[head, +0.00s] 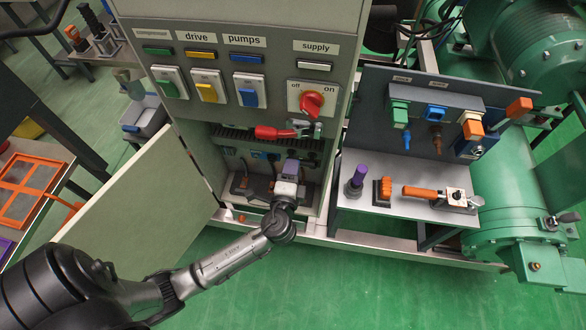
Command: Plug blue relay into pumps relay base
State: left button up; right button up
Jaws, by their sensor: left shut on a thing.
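My left gripper (288,184) reaches into the open lower bay of the grey cabinet (190,95). It is shut on a small block with a purple-grey top (291,169), which may be the relay; its colour is not clearly blue. The gripper and wrist hide the block's lower part, so I cannot tell whether it touches a base. A small blue part (258,154) sits in the row at the back of the bay. The pumps label (244,41) is above a blue plate and blue switch (248,91). I cannot make out which relay base is marked pumps. My right gripper is not in view.
The open cabinet door (140,200) stands to the left of the bay. A small bench (400,205) on the right holds a purple-handled tool (356,180) and an orange-handled clamp (428,193). Green floor in front is clear.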

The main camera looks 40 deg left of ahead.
aim_at(294, 156)
pick_arm(q)
jog(key=shift+w+a, duration=0.1)
jog(key=shift+x, duration=3)
jog(key=shift+b+x, duration=0.35)
jog(key=shift+x, duration=0.6)
jog(key=shift+w+a, duration=0.25)
jog(key=shift+w, duration=0.15)
